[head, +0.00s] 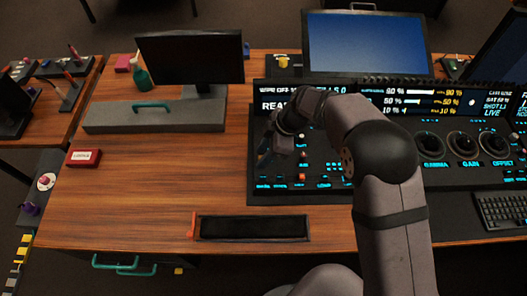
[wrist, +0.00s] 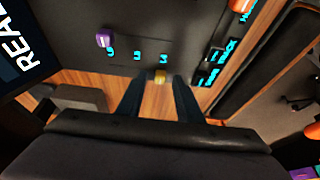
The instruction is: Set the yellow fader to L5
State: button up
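A purple cap (wrist: 104,40) stands to the upper left. In the head view my gripper (head: 266,155) is over the panel's left part, and I cannot make out the yellow cap. The L5 mark is not readable.
An orange knob (wrist: 241,6) is near the panel's lit labels. In the head view a lit display strip (head: 390,100) runs along the panel's back, with round dials (head: 433,147) to the right. A black tray (head: 253,228) lies in front. The wooden desk (head: 150,200) left of the panel has free room.

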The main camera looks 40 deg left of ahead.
grip_shut()
jog(key=shift+w+a+f+b, duration=0.1)
jog(key=shift+w+a+b, duration=0.5)
jog(key=shift+w+a, duration=0.3)
jog(key=shift+w+a+b, duration=0.3)
jog(key=shift+w+a, duration=0.2)
jog(key=shift+w, duration=0.05)
grip_release()
